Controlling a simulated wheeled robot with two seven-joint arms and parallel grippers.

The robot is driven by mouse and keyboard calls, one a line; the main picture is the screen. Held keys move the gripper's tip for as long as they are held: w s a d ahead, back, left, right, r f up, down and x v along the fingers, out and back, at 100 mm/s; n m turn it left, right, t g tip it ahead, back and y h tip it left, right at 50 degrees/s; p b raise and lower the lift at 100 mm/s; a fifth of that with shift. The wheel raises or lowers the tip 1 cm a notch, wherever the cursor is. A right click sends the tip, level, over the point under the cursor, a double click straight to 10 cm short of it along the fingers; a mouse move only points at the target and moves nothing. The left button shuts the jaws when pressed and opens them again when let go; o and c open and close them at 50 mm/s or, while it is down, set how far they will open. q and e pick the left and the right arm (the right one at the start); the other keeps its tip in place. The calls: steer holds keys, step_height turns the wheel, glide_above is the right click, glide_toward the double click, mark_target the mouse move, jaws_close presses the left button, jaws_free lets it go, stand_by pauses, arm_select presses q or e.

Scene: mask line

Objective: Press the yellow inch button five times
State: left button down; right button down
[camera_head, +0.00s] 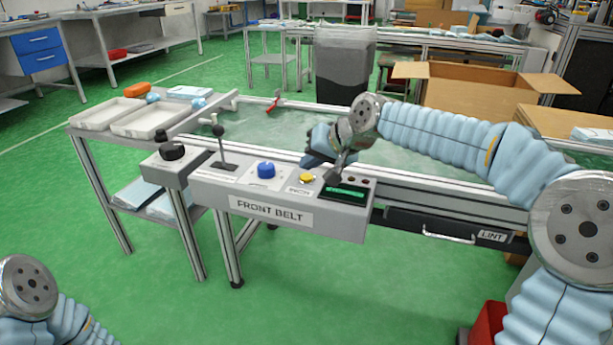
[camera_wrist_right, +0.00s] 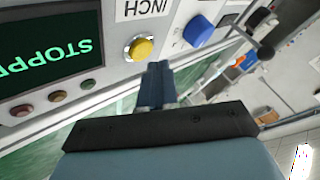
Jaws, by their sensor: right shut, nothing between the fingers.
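The yellow inch button (camera_head: 306,178) sits on the grey front belt panel (camera_head: 290,217), beside the "INCH" label and between the blue button and the green display. In the right wrist view the yellow button (camera_wrist_right: 140,48) shows in its metal ring, just beyond my fingertips. My left gripper is out of view; only part of my left arm shows.
A blue button (camera_head: 266,170), a black lever (camera_head: 222,152) and a black knob (camera_head: 172,151) stand left of the yellow button. The display (camera_wrist_right: 45,52) reads "STOPPE...", with several small lights beside it. White trays (camera_head: 140,118) lie at the left end.

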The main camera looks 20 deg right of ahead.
mark_target(310, 177)
steer(key=shift+f, duration=0.1)
stand_by(0.6)
steer(key=shift+f+b, duration=0.3)
steer(key=shift+f, duration=0.05)
steer(key=shift+f+b, duration=0.35)
steer(key=shift+f, duration=0.1)
stand_by(0.5)
steer(key=shift+r, duration=0.1)
steer(key=shift+r+p, duration=0.75)
step_height(310, 177, up, 5)
steer(key=p, duration=0.4)
steer(key=shift+r, duration=0.1)
stand_by(0.4)
